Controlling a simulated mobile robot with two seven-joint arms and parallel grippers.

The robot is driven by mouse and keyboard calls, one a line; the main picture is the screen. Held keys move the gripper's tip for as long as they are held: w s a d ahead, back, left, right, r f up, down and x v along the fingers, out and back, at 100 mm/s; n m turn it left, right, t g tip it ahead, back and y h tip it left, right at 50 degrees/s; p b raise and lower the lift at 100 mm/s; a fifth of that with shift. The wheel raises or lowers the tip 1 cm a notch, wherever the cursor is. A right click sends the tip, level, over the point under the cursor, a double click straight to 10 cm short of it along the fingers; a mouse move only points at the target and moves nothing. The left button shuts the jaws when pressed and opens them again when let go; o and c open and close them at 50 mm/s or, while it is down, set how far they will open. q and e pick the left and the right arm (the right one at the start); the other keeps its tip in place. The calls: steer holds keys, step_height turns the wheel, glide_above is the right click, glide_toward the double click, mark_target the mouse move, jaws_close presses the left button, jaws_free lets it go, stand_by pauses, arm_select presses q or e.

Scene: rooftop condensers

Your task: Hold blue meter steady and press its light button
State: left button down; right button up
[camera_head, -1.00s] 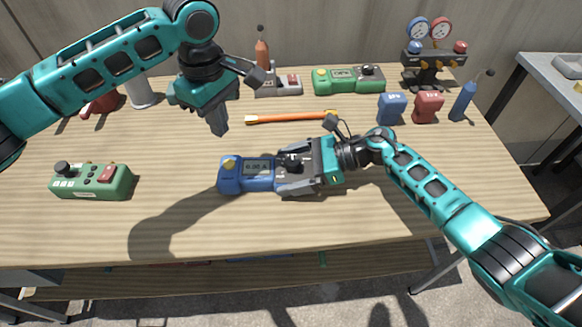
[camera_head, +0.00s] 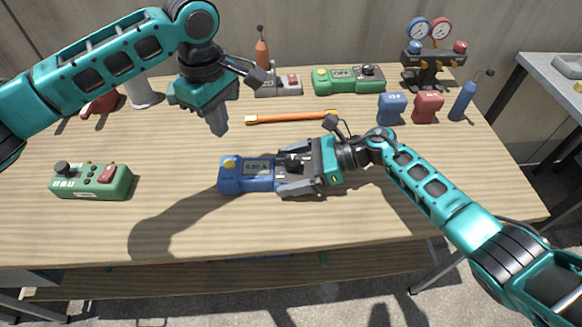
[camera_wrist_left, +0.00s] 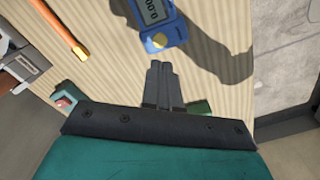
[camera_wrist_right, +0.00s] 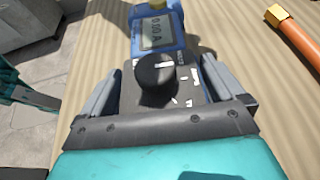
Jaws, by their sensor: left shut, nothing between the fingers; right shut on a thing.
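The blue meter (camera_head: 232,178) lies flat on the table, its display reading an A value and its yellow button (camera_head: 229,163) at the left end. My right gripper (camera_head: 283,176) is shut on the meter's right part, one finger along each side, around the black dial (camera_wrist_right: 156,76). In the right wrist view the meter's display (camera_wrist_right: 158,33) is lit grey. My left gripper (camera_head: 220,130) is shut and empty, pointing down above the table, behind and left of the meter, apart from it. In the left wrist view its fingertips (camera_wrist_left: 159,66) show near the yellow button (camera_wrist_left: 159,41).
A green device (camera_head: 92,181) lies at the left. An orange-handled bar (camera_head: 290,117) lies behind the meter. At the back stand a green meter (camera_head: 348,80), a gauge manifold (camera_head: 428,60), and blue (camera_head: 391,108) and red (camera_head: 428,106) blocks. The table front is clear.

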arm_select(q)
steer(key=s+d+r+t+h, duration=0.15)
steer(key=d+h, duration=0.25)
steer(key=d, duration=0.4)
steer(key=n+t+h, duration=0.3)
steer(key=n+t, duration=0.2)
glide_above(225, 166)
steer(key=shift+f, duration=4.8)
